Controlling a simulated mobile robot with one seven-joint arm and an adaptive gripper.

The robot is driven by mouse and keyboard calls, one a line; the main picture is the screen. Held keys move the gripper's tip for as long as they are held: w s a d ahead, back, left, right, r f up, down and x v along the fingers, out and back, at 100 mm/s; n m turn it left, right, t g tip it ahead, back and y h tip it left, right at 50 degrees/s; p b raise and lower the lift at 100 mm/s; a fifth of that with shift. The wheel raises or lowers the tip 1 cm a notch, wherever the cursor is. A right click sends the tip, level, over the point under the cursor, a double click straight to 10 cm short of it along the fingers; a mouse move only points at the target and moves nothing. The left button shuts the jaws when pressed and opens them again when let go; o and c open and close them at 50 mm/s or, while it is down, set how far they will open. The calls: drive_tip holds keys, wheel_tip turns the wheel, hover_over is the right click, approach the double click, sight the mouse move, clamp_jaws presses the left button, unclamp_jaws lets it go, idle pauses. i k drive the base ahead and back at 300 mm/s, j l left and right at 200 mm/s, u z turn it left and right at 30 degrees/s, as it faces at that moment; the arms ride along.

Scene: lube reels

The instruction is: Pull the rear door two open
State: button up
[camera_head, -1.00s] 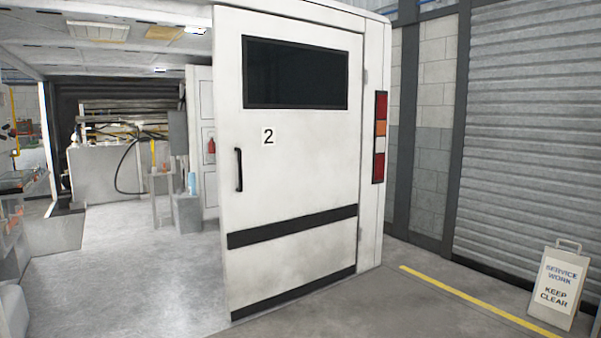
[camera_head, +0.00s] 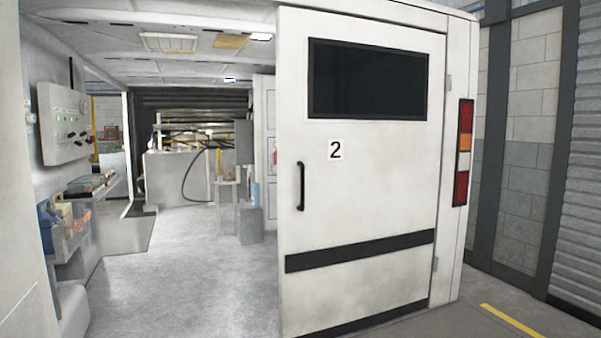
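The van interior shows at left, with a control panel (camera_head: 64,121), a shelf with items (camera_head: 75,225), and a grey box (camera_head: 249,224). The interior floor (camera_head: 190,285) is clear. A white panel (camera_head: 22,260) borders the left edge. A yellow floor line (camera_head: 510,320) lies at lower right.

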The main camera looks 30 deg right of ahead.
sight(359, 103)
drive_tip(key=i+l, duration=0.25)
drive_tip(key=l, duration=0.15)
drive_tip(key=i+l+u, duration=0.1)
drive_tip(key=i+l, duration=0.45)
drive_tip(key=l, duration=0.2)
drive_tip(key=i+l+u, duration=0.1)
drive_tip(key=i+l, duration=0.15)
drive_tip(key=l, duration=0.15)
drive_tip(key=i+l, duration=0.25)
drive_tip(key=l, duration=0.2)
drive_tip(key=i+l+u, duration=0.1)
drive_tip(key=i+l, duration=0.15)
drive_tip(key=l, duration=0.15)
drive_tip(key=i+l, duration=0.2)
drive_tip(key=l, duration=0.25)
drive_tip(key=i+l+u, duration=0.1)
drive_tip(key=i+l, duration=0.15)
drive_tip(key=l, duration=0.2)
